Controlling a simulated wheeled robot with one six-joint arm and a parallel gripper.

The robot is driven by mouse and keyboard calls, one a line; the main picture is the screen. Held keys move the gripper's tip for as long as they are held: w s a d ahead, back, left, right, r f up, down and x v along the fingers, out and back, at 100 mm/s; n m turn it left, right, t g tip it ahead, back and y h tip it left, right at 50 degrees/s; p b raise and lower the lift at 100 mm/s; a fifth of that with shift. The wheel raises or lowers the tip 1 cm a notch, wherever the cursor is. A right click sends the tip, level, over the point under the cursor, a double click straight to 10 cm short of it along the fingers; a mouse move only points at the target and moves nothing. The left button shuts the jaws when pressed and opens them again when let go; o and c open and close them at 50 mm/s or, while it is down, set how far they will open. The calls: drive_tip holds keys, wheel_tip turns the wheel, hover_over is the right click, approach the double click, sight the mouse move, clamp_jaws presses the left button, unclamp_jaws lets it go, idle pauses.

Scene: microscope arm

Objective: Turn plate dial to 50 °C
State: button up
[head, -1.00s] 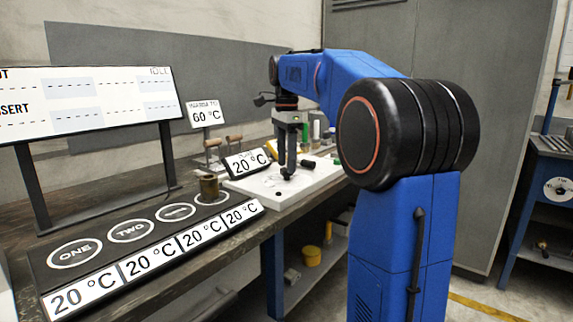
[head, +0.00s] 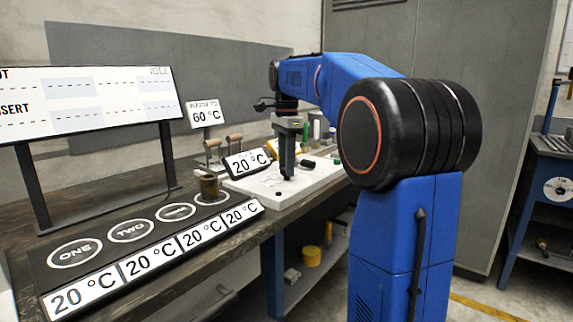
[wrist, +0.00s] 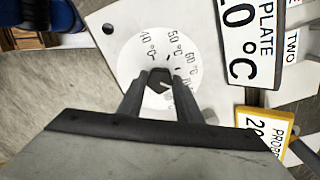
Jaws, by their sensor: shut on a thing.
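The plate dial is a dark knob (wrist: 158,88) on a round white scale (wrist: 135,68) marked 40, 50, 60 and a partly covered 70 °C. It shows in the wrist view on the white plate unit. My gripper (wrist: 160,76) is shut on the knob from above, with one finger on each side. A small pale mark shows on the knob, but I cannot tell which number it points to. In the head view my gripper (head: 287,177) reaches down to the white plate top, and the knob is hidden. The plate display (head: 247,162) reads 20 °C.
A yellow-framed probe display (wrist: 264,133) is close to the right of the dial. A dark block (head: 80,250) with numbered rings and several 20 °C labels lies at front left. A 60 °C sign (head: 204,114) stands behind. Bottles crowd the plate's far side.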

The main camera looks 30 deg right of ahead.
drive_tip(key=n, duration=0.8)
drive_tip(key=shift+n, duration=0.3)
drive_tip(key=n, duration=0.4)
drive_tip(key=shift+d+n, duration=0.1)
drive_tip(key=shift+n, duration=2.2)
drive_tip(key=o, duration=1)
drive_tip(key=shift+o, duration=0.2)
